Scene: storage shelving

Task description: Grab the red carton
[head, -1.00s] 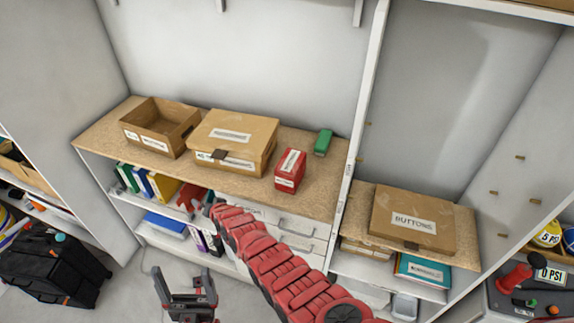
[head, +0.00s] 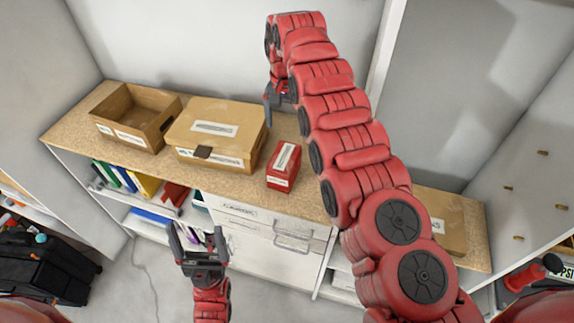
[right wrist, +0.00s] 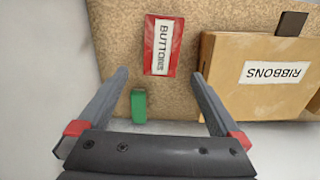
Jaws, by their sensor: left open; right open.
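The red carton (head: 283,166) stands on the wooden shelf top, right of the closed cardboard box, with a white label on it. In the right wrist view the red carton (right wrist: 163,45) shows its "BUTTONS" label, ahead of and between the fingertips, apart from them. My right gripper (head: 278,98) hangs open and empty above the back of the shelf, beyond the carton; its spread fingers show in the right wrist view (right wrist: 160,75). My left gripper (head: 197,238) is open and empty, low in front of the shelf unit.
A closed cardboard box (head: 218,130) and an open one (head: 137,117) stand left of the carton. A small green box (right wrist: 138,105) lies near one right finger; my arm hides it in the head view. A "RIBBONS" label marks the closed box (right wrist: 265,75).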

